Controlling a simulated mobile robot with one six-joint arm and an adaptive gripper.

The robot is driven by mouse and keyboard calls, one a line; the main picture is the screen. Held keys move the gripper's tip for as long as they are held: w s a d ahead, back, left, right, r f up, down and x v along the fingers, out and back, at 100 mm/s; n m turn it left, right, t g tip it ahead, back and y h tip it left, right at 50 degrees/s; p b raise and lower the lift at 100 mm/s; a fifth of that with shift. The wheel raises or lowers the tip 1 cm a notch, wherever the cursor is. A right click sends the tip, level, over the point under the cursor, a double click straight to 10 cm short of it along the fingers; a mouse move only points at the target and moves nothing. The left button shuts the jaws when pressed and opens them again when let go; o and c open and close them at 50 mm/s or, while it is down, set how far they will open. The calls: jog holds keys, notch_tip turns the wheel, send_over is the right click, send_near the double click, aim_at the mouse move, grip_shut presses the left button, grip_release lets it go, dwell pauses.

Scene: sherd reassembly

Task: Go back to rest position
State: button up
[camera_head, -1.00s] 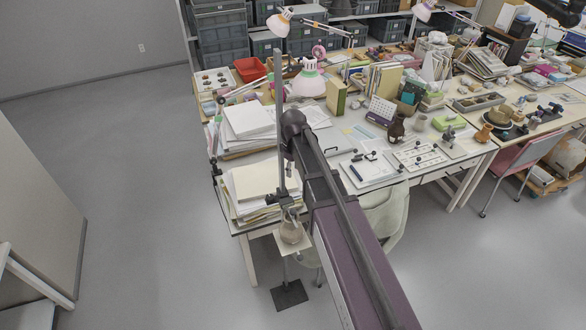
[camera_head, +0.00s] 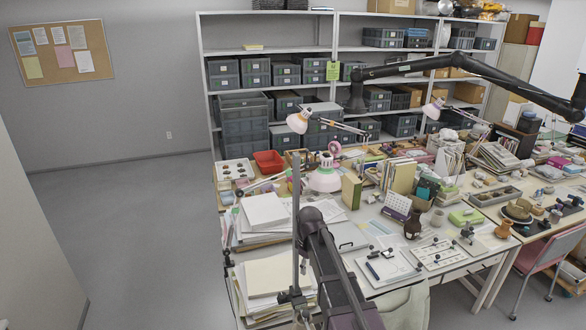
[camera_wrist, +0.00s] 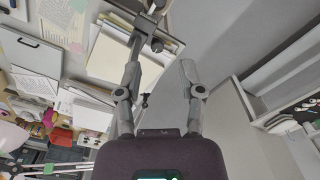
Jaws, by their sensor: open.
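My gripper (camera_wrist: 160,68) shows in the wrist view with its two grey fingers spread apart and nothing between them. In the head view my arm rises from the bottom centre over the near edge of the desk, and the gripper itself cannot be made out. A metal stand rod (camera_head: 296,215) with a clamp (camera_head: 294,296) stands upright just left of my arm. In the wrist view, a rod with a clamp (camera_wrist: 150,38) lies beyond the left finger. Whatever the clamp holds is cut off or unclear at the bottom of the head view.
Shelves with grey crates (camera_head: 245,120) stand behind. The floor at left (camera_head: 130,230) is clear.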

jog(key=s+d+f+m+b, duration=0.5)
jog(key=s+f+b, duration=0.3)
jog(key=f+b, duration=0.3)
jog(key=s+d+f+m+b, duration=0.5)
jog(key=s+f+b, duration=0.4)
jog(key=f+b, duration=0.3)
jog(key=shift+d, duration=0.25)
dwell(1.5)
